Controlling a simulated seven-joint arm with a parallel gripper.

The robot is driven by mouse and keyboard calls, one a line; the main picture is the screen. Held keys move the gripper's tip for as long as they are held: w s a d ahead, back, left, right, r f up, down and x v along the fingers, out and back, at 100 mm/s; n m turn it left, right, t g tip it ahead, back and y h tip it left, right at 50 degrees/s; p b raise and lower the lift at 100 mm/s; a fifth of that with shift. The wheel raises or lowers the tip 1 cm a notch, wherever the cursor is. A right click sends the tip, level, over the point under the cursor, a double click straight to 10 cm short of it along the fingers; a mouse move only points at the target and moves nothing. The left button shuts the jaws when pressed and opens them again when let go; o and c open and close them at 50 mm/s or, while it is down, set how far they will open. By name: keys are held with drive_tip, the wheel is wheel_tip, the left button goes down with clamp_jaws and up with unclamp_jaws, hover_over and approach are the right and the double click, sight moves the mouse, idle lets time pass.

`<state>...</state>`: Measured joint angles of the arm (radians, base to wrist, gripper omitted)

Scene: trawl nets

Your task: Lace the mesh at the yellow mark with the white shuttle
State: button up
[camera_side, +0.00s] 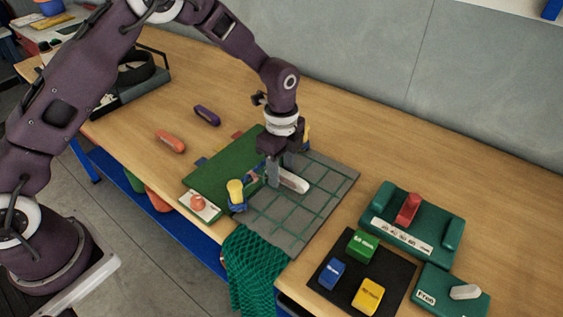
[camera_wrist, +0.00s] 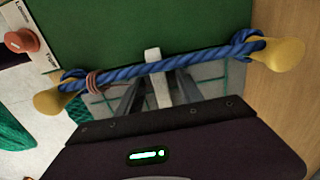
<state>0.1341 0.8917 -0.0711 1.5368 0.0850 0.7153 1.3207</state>
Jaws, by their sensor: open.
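My gripper (camera_side: 275,174) is down at the shuttle. In the wrist view my open fingers (camera_wrist: 158,92) lie on either side of the shuttle, with gaps visible. The mesh of green lines (camera_side: 300,205) covers the grey board. The blue rope (camera_wrist: 160,66) runs between two yellow posts (camera_wrist: 285,54). I cannot make out a separate yellow mark on the mesh.
A green panel (camera_side: 222,165) adjoins the board, with a red knob (camera_side: 198,202) beside it. Loose green net (camera_side: 255,268) hangs over the table's front edge. At right stand a green rack with a red piece (camera_side: 408,209) and a black tray (camera_side: 322,262) with coloured blocks.

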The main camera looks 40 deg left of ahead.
sight(293, 177)
clamp_jaws()
drive_tip(key=shift+d, duration=0.15)
drive_tip(key=shift+d+r, duration=0.2)
drive_tip(key=shift+d, duration=1.35)
drive_tip(key=shift+r, duration=4.1)
